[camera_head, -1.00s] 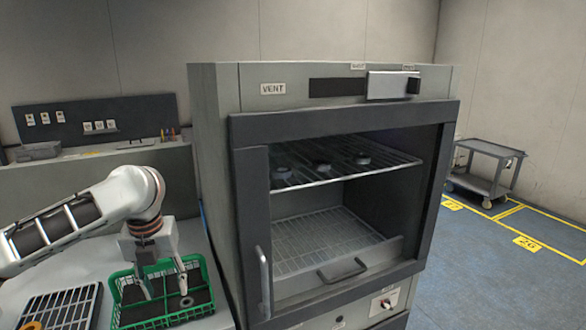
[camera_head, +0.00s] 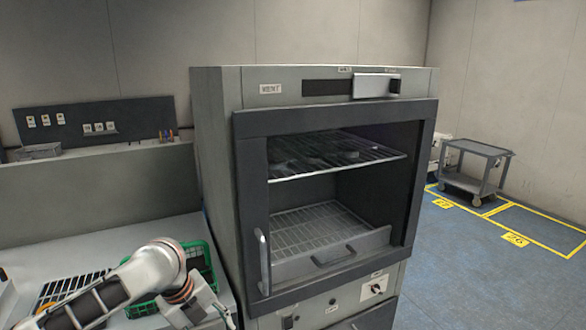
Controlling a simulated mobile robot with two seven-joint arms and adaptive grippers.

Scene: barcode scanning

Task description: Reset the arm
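My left arm enters from the bottom left, and its wrist hangs over the front of the green basket. My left gripper (camera_head: 225,315) points down and right at the bottom edge, just beside the oven's front left corner. Its fingers are partly cut off and blurred, so their opening is unclear. I see nothing held in it. The green basket (camera_head: 207,262) sits on the bench, mostly hidden behind my wrist. My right gripper is not in view.
The grey oven (camera_head: 219,170) stands in the middle, its windowed front showing an upper rack (camera_head: 375,158) and a lower wire tray (camera_head: 300,228). A black grid rack (camera_head: 70,285) lies on the bench (camera_head: 130,240).

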